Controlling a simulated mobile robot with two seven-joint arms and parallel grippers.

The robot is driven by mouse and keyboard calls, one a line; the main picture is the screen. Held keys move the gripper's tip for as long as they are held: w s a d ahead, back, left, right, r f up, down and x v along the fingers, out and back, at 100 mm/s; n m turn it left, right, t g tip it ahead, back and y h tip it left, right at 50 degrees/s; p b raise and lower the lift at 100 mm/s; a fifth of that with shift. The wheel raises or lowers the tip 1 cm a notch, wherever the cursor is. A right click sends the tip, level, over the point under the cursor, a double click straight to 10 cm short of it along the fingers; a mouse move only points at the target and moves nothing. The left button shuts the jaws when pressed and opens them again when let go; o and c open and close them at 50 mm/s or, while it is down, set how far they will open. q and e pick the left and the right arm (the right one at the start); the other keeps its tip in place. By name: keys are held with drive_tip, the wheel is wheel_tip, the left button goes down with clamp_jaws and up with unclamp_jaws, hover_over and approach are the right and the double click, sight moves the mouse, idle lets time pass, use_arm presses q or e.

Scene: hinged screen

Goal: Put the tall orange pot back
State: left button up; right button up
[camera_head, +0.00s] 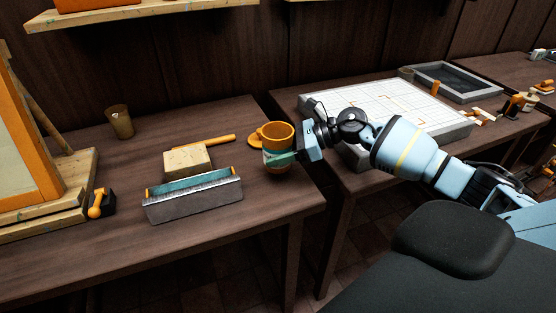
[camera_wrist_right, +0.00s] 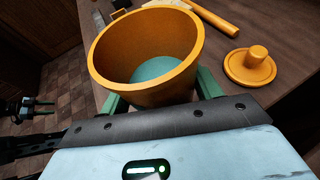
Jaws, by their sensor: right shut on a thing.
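The orange pot (camera_head: 277,134) is upright at the right end of the near table, by its edge. It is open at the top, and its inside shows in the right wrist view (camera_wrist_right: 115,62). My right gripper (camera_head: 279,156) is shut on it, with the green fingers around its outer wall. I cannot tell whether its base touches the table. A round orange lid with a knob (camera_head: 256,142) lies on the table behind the pot. My left gripper (camera_wrist_right: 45,108) shows small at the left of the right wrist view, away from the pot, its tips apart.
A grey metal trough (camera_head: 195,203), a wooden block (camera_head: 187,160) and an orange rod (camera_head: 208,143) lie left of the pot. A brown cup (camera_head: 119,122) stands farther back. A gridded board (camera_head: 390,112) covers the right table, across a gap.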

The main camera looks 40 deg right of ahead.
drive_tip(key=shift+f, duration=1.6)
drive_tip(key=shift+f, duration=0.2)
drive_tip(key=o, duration=1.2)
